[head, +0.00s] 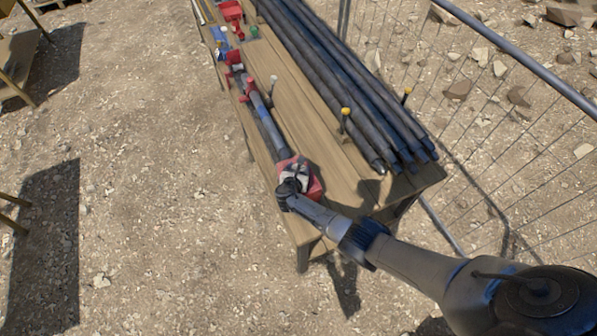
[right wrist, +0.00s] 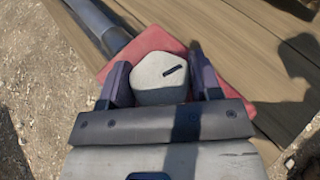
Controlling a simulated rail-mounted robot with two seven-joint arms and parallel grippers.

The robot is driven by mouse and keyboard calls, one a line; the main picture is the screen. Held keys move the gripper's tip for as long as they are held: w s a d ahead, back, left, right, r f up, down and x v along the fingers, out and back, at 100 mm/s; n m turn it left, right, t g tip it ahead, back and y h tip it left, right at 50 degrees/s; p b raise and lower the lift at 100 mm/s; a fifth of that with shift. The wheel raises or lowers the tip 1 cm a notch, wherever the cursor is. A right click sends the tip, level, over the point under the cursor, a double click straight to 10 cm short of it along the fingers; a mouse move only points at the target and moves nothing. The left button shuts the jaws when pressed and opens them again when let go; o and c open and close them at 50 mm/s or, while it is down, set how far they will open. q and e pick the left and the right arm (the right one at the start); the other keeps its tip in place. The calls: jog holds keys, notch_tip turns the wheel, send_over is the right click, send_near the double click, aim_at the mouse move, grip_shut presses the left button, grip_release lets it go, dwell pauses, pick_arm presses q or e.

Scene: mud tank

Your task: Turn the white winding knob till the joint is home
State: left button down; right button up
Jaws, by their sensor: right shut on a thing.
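The white winding knob (right wrist: 160,78) is a faceted pale block with a dark slot on its face. It sits on a red housing (right wrist: 108,68) at the near end of the bench. My right gripper (right wrist: 162,86) has one finger on each side of the knob and is shut on it. In the head view my right gripper (head: 290,184) is at the red housing (head: 315,188) and partly covers the knob (head: 296,171). A grey pipe with a blue band (head: 265,125) runs from the housing up the bench. My left gripper is out of view.
A wooden bench (head: 345,190) carries several dark pipes (head: 345,80) along its right side, with yellow-topped posts (head: 345,112) beside them. Red clamps (head: 236,74) stand farther up. A wire fence (head: 480,120) runs along the right. Gravel ground lies open on the left.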

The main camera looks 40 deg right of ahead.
jog(key=m+g+b, duration=0.1)
jog(key=m+g+h+b, duration=0.1)
jog(key=m+g, duration=0.1)
jog(key=shift+f+h+b, duration=0.2)
jog(key=shift+h+b, duration=0.1)
jog(key=shift+b, duration=0.1)
jog(key=shift+r+m+g+h+b, duration=0.15)
jog(key=shift+m+g+h+b, duration=0.15)
jog(key=shift+m+g+b, duration=0.65)
jog(key=o, duration=0.9)
